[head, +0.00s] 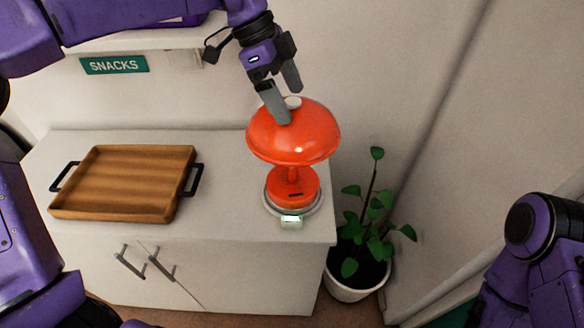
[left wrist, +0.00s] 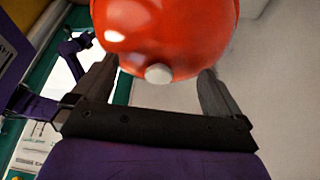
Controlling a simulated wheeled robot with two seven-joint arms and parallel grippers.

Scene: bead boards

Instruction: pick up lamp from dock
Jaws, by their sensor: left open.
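The red lamp (head: 293,140), with a mushroom-shaped shade and a small pale knob on top, stands upright on the round pale dock (head: 292,208) at the right end of the white cabinet. The dock has a small lit display at its front. My left gripper (head: 280,100) is open above the shade, with its fingers pointing down near the knob. In the left wrist view the lamp's shade (left wrist: 165,35) fills the space ahead of the two spread fingers (left wrist: 157,88), and the knob lies between them. Whether the fingers touch the shade is unclear. My right gripper is not in view.
A wooden tray (head: 125,182) with black handles lies on the left part of the white cabinet (head: 230,215). A potted plant (head: 365,235) stands on the floor right of the cabinet. A green SNACKS sign (head: 114,65) is on the wall below a shelf.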

